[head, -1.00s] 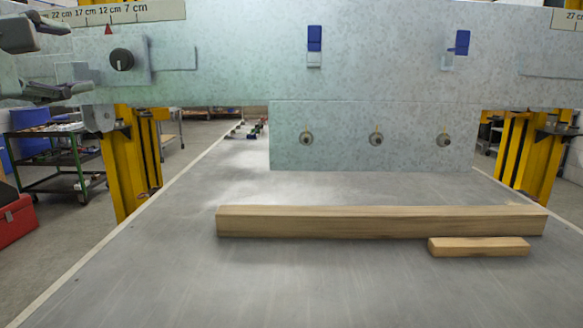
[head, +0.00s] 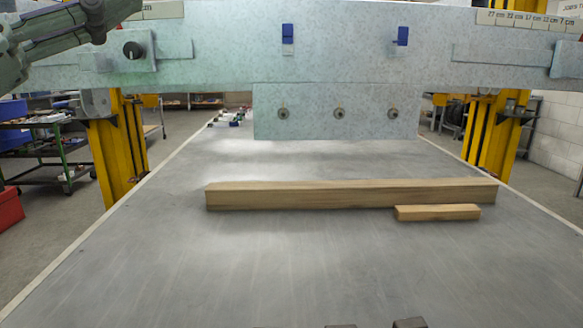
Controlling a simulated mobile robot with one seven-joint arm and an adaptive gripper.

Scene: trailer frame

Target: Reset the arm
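Part of my arm's end with my gripper (head: 75,28) shows at the upper left corner, cut off by the picture edge. It is in front of the left part of the pale panel, high above the table. Its fingertips do not show clearly, so I cannot tell whether it is open or shut. I see nothing held in it. A long wooden beam (head: 350,195) lies across the grey table (head: 230,270). A short wooden block (head: 437,212) lies in front of the beam's right part. Both are well away from my gripper.
A pale panel (head: 350,60) with knobs and blue latches spans above the table between yellow posts (head: 115,150). Dark small blocks (head: 409,322) are cut off at the bottom edge. A green cart (head: 50,150) stands at left. The table's front is mostly clear.

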